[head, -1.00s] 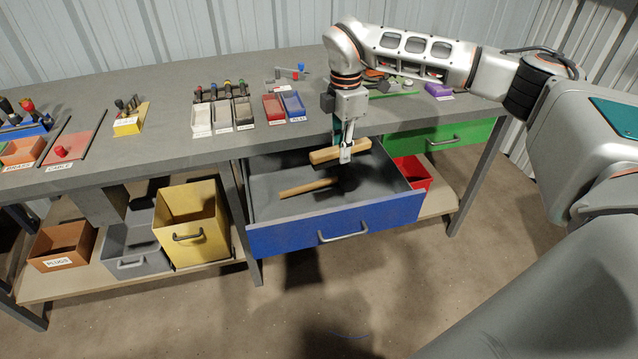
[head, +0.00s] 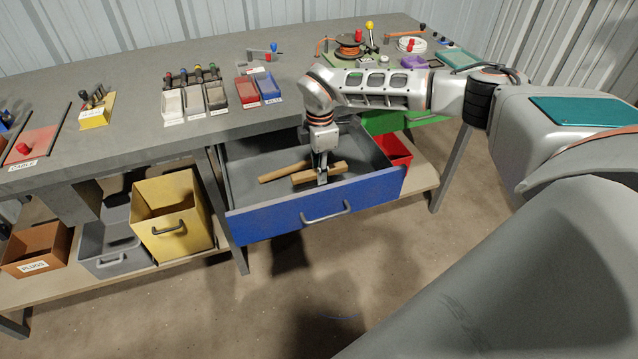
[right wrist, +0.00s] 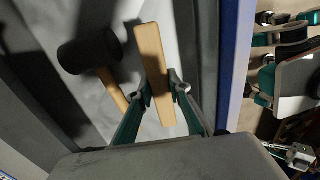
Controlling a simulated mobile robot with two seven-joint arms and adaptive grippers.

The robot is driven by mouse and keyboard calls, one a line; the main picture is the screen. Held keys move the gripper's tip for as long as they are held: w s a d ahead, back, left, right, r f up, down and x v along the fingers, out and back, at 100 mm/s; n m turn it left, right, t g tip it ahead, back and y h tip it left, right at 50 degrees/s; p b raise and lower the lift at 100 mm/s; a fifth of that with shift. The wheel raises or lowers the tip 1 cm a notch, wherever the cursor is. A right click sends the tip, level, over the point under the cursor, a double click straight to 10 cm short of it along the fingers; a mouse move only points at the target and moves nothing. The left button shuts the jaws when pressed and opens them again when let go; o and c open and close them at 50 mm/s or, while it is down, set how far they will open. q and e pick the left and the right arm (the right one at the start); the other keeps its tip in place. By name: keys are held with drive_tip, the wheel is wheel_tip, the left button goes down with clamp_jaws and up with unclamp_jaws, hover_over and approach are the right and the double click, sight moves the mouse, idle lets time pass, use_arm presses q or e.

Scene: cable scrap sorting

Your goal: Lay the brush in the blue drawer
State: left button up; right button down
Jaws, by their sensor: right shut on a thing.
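The blue drawer (head: 318,209) is pulled out under the bench, its inside open to view. My right gripper (head: 322,180) reaches down into it, shut on the brush (head: 338,169), a pale wooden bar. In the right wrist view the brush (right wrist: 152,60) lies between the two fingers (right wrist: 162,97), over the grey drawer floor. I cannot tell whether it touches the floor. A mallet lies in the drawer beside the brush; its wooden handle shows in the head view (head: 284,173) and its dark head in the right wrist view (right wrist: 90,52).
The bench top (head: 150,95) above carries small labelled bins and tools. A green drawer (head: 385,121) and a red bin (head: 394,150) are to the right. A yellow bin (head: 172,213) stands on the lower shelf to the left.

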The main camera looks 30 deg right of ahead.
drive_tip(key=shift+f+b, duration=0.35)
drive_tip(key=shift+f, duration=1.9)
drive_tip(key=c, duration=1.9)
unclamp_jaws()
drive_tip(key=shift+f, duration=0.1)
wheel_tip(320, 180, up, 12)
drive_tip(key=shift+r+p, duration=0.15)
drive_tip(key=shift+p, duration=0.6)
